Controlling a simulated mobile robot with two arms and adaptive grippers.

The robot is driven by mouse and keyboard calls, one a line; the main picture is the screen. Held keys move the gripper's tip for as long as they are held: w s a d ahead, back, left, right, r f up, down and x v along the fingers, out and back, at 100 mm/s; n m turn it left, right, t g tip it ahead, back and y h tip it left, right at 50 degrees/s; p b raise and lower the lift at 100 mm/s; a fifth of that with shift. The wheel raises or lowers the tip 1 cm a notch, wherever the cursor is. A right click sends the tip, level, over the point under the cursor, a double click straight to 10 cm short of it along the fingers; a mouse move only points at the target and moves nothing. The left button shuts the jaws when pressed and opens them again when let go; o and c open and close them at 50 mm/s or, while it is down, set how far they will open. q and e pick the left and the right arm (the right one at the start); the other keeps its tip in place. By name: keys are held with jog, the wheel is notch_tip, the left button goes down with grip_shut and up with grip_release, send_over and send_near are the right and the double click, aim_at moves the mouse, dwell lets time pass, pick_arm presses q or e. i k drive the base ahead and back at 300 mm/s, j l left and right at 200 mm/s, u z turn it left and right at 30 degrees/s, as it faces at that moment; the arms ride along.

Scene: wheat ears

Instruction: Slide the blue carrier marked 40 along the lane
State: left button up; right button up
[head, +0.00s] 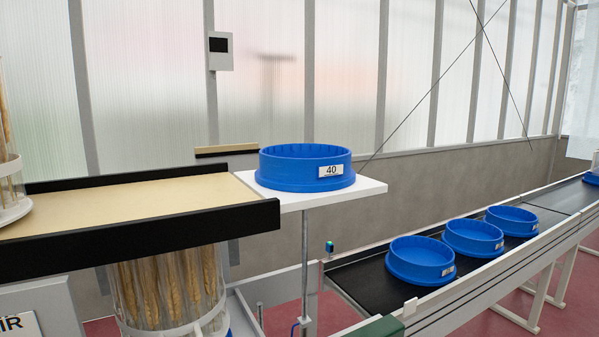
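The blue carrier marked 40 (305,172) is a round, shallow tub with a white label on its front. It stands upright on a small white platform (372,189) on a thin post, at the right end of a raised lane (120,201). The lane has a tan bed and black side rails, and the bed in front of the carrier is bare. Neither of my grippers is in the head view.
A black conveyor (362,280) runs lower right, carrying several blue carriers (421,258). A clear cylinder of wheat ears (170,290) stands below the lane. Another wheat holder (8,190) is at the left edge. A translucent panelled wall is behind.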

aim_at(296, 167)
jog(key=i+l, duration=0.3)
jog(key=i+l+u, duration=0.15)
jog(key=i+l, duration=0.4)
jog(key=l, duration=0.25)
jog(key=i+l+u, duration=0.1)
jog(key=i+l, duration=0.15)
jog(key=l, duration=0.15)
